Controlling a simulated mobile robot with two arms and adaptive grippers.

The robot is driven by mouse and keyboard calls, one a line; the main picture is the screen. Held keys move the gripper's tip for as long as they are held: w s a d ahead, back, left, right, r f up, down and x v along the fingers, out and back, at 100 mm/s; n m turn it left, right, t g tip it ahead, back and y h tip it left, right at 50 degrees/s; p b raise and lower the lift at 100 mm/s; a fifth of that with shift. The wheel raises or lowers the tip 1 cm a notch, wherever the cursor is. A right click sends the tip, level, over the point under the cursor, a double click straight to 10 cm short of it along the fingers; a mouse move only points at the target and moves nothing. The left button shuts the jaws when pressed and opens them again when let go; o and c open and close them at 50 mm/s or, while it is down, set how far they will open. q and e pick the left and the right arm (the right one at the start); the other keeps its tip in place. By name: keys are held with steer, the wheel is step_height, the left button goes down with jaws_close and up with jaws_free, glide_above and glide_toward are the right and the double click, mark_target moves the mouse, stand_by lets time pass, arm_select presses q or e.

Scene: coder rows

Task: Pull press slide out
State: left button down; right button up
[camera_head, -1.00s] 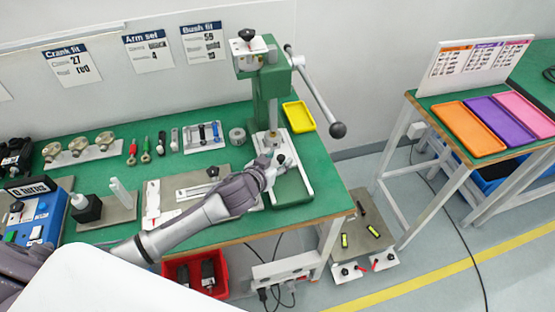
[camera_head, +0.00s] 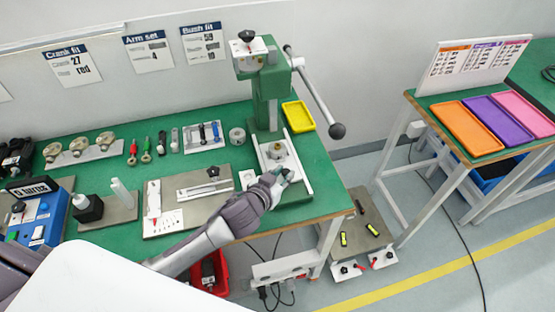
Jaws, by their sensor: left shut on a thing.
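The green arbor press (camera_head: 268,90) stands at the back right of the green bench, with its long lever hanging down to the right. Its press slide (camera_head: 276,152) is a pale plate between two light rails in front of the press, with a round metal part on it. My left gripper (camera_head: 284,176) is at the front end of the slide, shut on what looks like its handle. The fingers cover most of the handle. My right gripper is not in view.
A yellow tray (camera_head: 298,116) lies right of the press. A fixture plate (camera_head: 188,200) lies left of my arm. A side table with orange (camera_head: 469,128), purple and pink trays stands at right. A red bin (camera_head: 217,272) is under the bench.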

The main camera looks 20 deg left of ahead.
arm_select(q)
steer(key=s+d, duration=0.1)
steer(key=s, duration=0.1)
steer(key=s+d, duration=0.1)
steer(key=s, duration=0.1)
steer(key=s+d, duration=0.2)
steer(key=c, duration=1)
jaws_free()
steer(key=shift+o, duration=0.2)
steer(key=v, duration=1.2)
